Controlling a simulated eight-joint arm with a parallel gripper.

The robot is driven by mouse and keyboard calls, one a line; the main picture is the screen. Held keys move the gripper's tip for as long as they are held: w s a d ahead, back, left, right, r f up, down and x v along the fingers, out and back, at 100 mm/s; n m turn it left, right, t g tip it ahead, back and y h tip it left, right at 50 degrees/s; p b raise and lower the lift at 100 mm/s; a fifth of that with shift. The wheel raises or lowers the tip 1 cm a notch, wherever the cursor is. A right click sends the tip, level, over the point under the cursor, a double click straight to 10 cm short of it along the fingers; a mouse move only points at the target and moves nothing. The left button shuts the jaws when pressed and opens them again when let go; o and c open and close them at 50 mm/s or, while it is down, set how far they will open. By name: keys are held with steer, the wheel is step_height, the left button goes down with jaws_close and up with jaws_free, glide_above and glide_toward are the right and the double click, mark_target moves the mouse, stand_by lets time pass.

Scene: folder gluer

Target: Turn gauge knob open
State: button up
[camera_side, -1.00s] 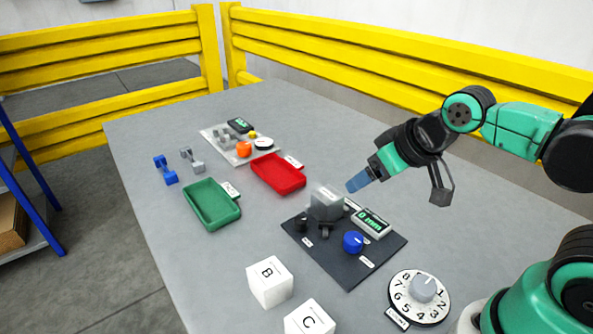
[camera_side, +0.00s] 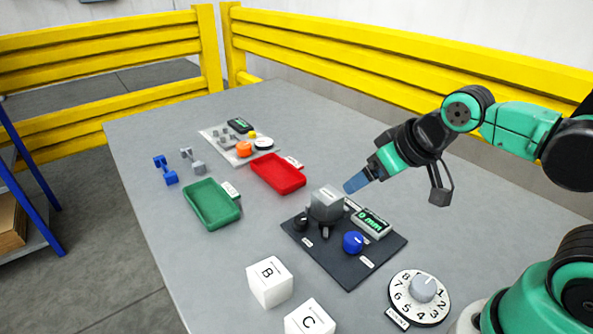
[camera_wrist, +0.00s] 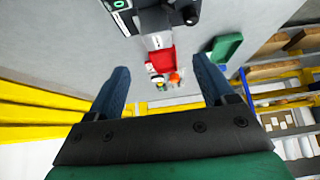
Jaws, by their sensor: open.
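The gauge (camera_side: 326,205) is a grey block with dark knobs on a dark base plate (camera_side: 345,271). A small display (camera_side: 371,223) reading "0 mm" and a blue knob (camera_side: 353,242) sit on the same plate. A black knob (camera_side: 301,222) stands at the plate's left edge; I cannot tell which knob the task means. My gripper (camera_side: 356,184) is open and empty, above and just right of the grey block, apart from it. In the wrist view its blue fingers (camera_wrist: 160,88) are spread, with part of the gauge (camera_wrist: 160,16) beyond them at the top.
A red tray (camera_side: 279,183) and a green tray (camera_side: 229,216) lie left of the gauge. White cubes B (camera_side: 269,281) and C (camera_side: 310,318) and a numbered dial (camera_side: 400,304) are near the front. Yellow rails (camera_side: 420,75) run behind the table.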

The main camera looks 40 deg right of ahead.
steer(key=m+g, duration=0.1)
steer(key=m, duration=0.1)
steer(key=m+g, duration=0.5)
steer(key=m, duration=0.3)
glide_above(354, 238)
steer(key=f, duration=0.5)
steer(key=shift+w, duration=0.25)
steer(key=shift+s+f+m+g, duration=0.1)
steer(key=shift+f+m+g, duration=0.5)
steer(key=shift+m, duration=0.4)
steer(key=shift+f, duration=0.2)
steer(key=shift+s+f, duration=0.1)
steer(key=shift+f, duration=2.5)
jaws_close()
